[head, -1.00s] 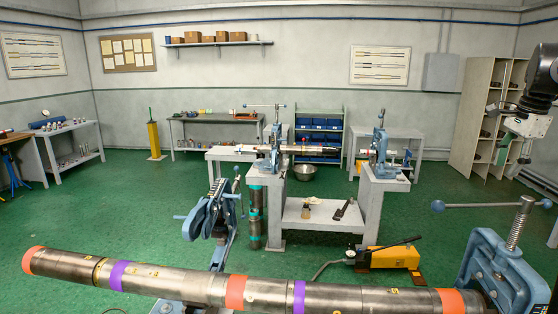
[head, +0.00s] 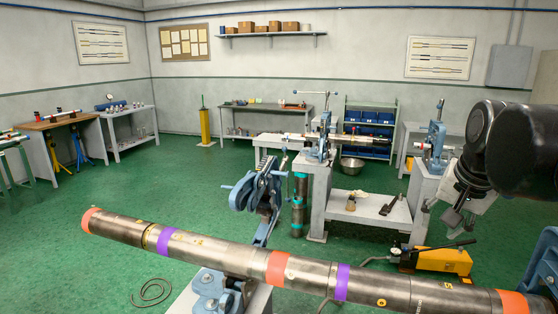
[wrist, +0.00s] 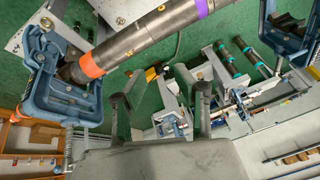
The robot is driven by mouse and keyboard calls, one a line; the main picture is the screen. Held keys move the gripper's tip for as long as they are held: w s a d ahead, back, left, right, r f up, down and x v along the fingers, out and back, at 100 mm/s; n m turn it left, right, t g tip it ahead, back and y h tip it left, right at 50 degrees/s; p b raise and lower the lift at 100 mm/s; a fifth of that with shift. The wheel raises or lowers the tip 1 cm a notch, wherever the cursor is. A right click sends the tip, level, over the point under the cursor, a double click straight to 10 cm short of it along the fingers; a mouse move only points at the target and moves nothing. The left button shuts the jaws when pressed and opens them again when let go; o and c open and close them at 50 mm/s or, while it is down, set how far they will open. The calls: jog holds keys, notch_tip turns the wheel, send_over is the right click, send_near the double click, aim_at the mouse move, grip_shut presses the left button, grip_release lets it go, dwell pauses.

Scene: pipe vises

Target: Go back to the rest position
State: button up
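My gripper (head: 438,222) is at the right of the head view, in the air above the right part of the long pipe. In the wrist view its two dark fingers (wrist: 164,100) stand apart with nothing between them. The long steel pipe (head: 205,252) has orange and purple bands and lies across the front of the head view. It crosses the upper part of the wrist view (wrist: 138,45), apart from the fingers. A blue vise (wrist: 65,88) is around the pipe's orange-banded end there. Another blue vise (head: 258,190) shows behind the pipe in the head view.
A grey workbench (head: 318,200) with blue vises and a thinner pipe stands behind. A yellow pump (head: 440,262) sits on the floor at the right, near the long pipe. A coiled cable (head: 152,291) lies at front left. The green floor at left is largely clear.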

jog(key=s+a+f+n+t+b, duration=0.1)
jog(key=s+a+f+n, duration=0.2)
jog(key=s+a+f, duration=0.2)
jog(key=s+a+f+n+t+y+b, duration=0.1)
jog(key=s+a+f+n, duration=0.3)
jog(key=f, duration=0.7)
jog(key=s+a+b, duration=0.1)
jog(key=s+a, duration=0.1)
jog(key=a, duration=0.2)
jog(key=shift+a+f, duration=0.15)
jog(key=shift+f, duration=0.1)
jog(key=shift+o, duration=0.2)
jog(key=shift+a, duration=0.1)
